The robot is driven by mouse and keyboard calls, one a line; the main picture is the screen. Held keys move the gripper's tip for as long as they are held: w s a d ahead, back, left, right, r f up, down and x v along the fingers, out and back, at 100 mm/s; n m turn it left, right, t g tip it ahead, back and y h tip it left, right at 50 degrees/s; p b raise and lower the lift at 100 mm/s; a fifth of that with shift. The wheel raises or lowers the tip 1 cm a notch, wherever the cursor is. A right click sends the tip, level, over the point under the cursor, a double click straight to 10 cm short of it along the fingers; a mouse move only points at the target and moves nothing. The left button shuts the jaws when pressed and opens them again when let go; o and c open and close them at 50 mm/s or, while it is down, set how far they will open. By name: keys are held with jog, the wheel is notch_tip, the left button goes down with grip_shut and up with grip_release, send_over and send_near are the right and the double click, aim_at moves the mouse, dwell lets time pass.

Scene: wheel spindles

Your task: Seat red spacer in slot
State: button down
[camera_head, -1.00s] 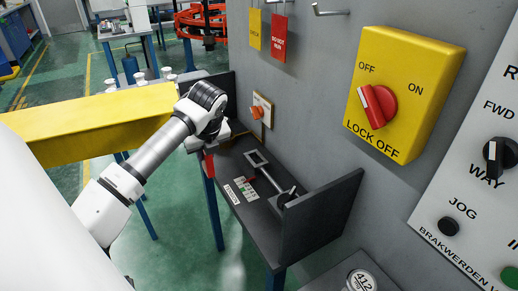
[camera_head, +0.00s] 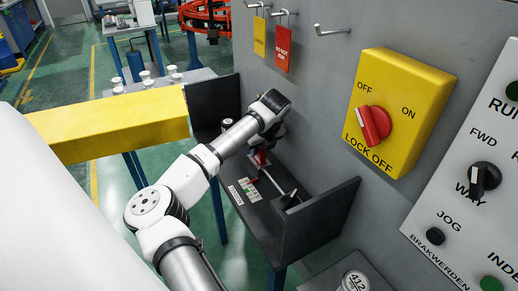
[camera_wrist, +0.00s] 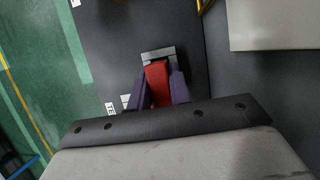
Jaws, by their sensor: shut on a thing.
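My gripper (camera_wrist: 158,72) is shut on the red spacer (camera_wrist: 157,92), which shows between its two dark purple fingers in the wrist view. A grey metal piece (camera_wrist: 158,53), perhaps the slot part, lies at the far end of the spacer. I cannot tell whether the spacer touches it or is inside it. In the head view the red spacer (camera_head: 260,157) hangs below my gripper (camera_head: 262,150), over the back of the dark shelf (camera_head: 238,212). My arm hides the square end of the metal tool there; its rod (camera_head: 281,184) still shows.
A small red piece (camera_head: 252,180) and a label card (camera_head: 249,190) lie on the shelf. The dark side panel (camera_head: 318,222) stands at its right end. The grey wall with the yellow lock-off box (camera_head: 399,110) rises behind. A yellow beam (camera_head: 110,127) is at left.

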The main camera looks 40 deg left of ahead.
jog(key=c, duration=1.3)
grip_release()
jog(key=shift+f, duration=0.15)
jog(key=b+v, duration=0.2)
jog(key=v, duration=1)
jog(key=shift+b, duration=0.3)
jog(key=shift+s, duration=0.1)
